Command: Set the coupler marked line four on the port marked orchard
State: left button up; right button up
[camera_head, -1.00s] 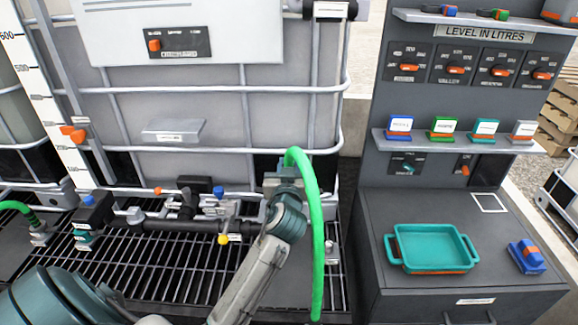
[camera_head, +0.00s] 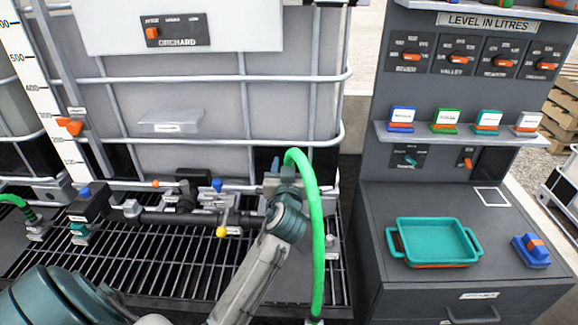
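A plate lettered ORCHARD (camera_head: 175,34) is on the large grey tank. Below the tank, a dark pipe manifold (camera_head: 180,217) with valves runs along the black grating. A bright green hose (camera_head: 318,235) arches up at my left gripper (camera_head: 280,180) and hangs down past its right side. The hose's upper end meets the gripper; the fingers and any coupler there are largely hidden. I cannot read a line four mark. My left forearm comes up from the lower left. My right gripper is not in view.
A grey cabinet (camera_head: 377,290) at right carries a teal tray (camera_head: 432,240) and a blue block with an orange top (camera_head: 532,250). Several coloured, labelled blocks stand on the shelf (camera_head: 455,139) of the panel above. Another green hose (camera_head: 18,203) is at far left.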

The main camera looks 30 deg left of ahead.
pick_arm(q)
jog(key=shift+s+d+f+b, duration=0.2)
jog(key=shift+s+d+b, duration=0.1)
jog(key=shift+s, duration=0.15)
jog(key=b+v, duration=0.3)
jog(key=v, duration=0.6)
jog(key=shift+s+r, duration=0.2)
jog(key=shift+s, duration=0.15)
jog(key=shift+d, duration=0.1)
